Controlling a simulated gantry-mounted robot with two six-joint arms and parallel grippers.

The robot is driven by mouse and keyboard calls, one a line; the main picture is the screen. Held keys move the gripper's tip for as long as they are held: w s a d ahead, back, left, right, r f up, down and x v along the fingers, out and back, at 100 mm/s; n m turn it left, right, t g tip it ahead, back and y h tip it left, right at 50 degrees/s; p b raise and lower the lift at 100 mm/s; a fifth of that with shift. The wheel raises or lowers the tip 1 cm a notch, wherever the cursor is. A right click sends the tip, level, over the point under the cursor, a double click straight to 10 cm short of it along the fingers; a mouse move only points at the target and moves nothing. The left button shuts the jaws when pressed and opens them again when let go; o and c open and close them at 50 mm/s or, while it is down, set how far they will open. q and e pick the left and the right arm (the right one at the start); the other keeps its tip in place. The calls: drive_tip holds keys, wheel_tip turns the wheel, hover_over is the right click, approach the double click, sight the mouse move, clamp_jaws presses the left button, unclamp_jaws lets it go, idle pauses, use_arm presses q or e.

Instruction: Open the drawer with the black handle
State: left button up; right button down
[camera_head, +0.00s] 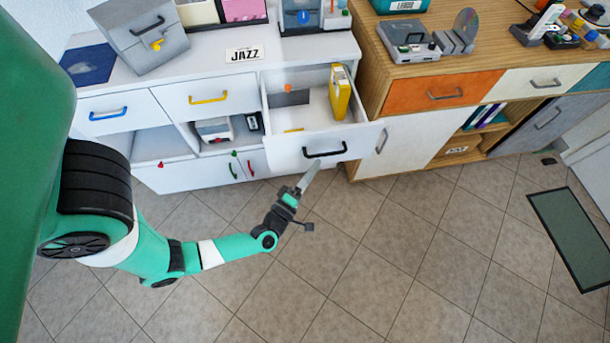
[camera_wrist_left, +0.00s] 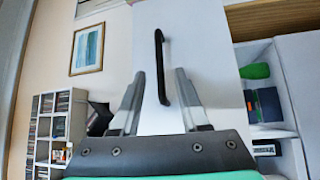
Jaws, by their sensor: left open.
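The white drawer (camera_head: 292,151) with the black handle (camera_head: 325,151) is pulled out of the white cabinet, and its inside shows. A yellow box-like item (camera_head: 340,93) stands in it. My left gripper (camera_head: 311,174) is just in front of the drawer front, a little below and left of the handle in the head view. In the left wrist view, the open fingers of my left gripper (camera_wrist_left: 159,74) lie on either side of the black handle (camera_wrist_left: 160,68), with a gap each side. No contact shows. My right gripper is not in view.
Drawers with a blue handle (camera_head: 108,114) and a yellow handle (camera_head: 208,98) are shut on the left. A wooden cabinet (camera_head: 371,72) with an orange drawer (camera_head: 425,95) stands close on the right.

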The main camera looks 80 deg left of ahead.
use_arm(q)
drive_tip(key=v, duration=0.5)
drive_tip(key=shift+s+d+p, duration=0.1)
drive_tip(key=shift+s+p, duration=0.1)
drive_tip(key=shift+p, duration=0.15)
